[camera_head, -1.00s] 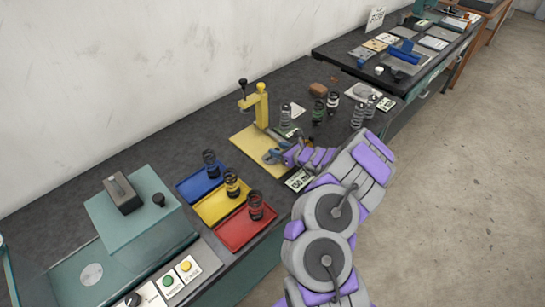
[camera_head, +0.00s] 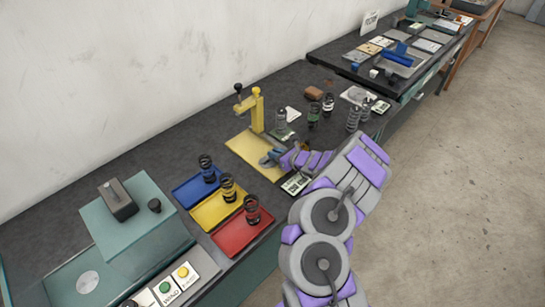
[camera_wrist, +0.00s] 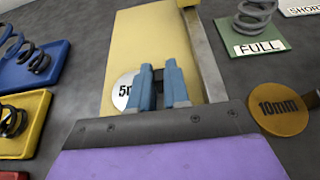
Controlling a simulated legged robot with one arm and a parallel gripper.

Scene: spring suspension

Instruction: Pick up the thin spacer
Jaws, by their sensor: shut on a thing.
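In the head view my gripper (camera_head: 271,158) is low over the yellow base plate (camera_head: 250,147) of the yellow press (camera_head: 256,114). A brown 10mm disc (camera_wrist: 281,107) lies to the right in the wrist view.
Blue (camera_head: 190,193), yellow (camera_head: 207,214) and red (camera_head: 237,238) trays with springs stand left of my gripper. A green FULL plate (camera_wrist: 268,39) bears a spring. More springs (camera_head: 353,118) stand to the right. Bare grey bench lies along the wall.

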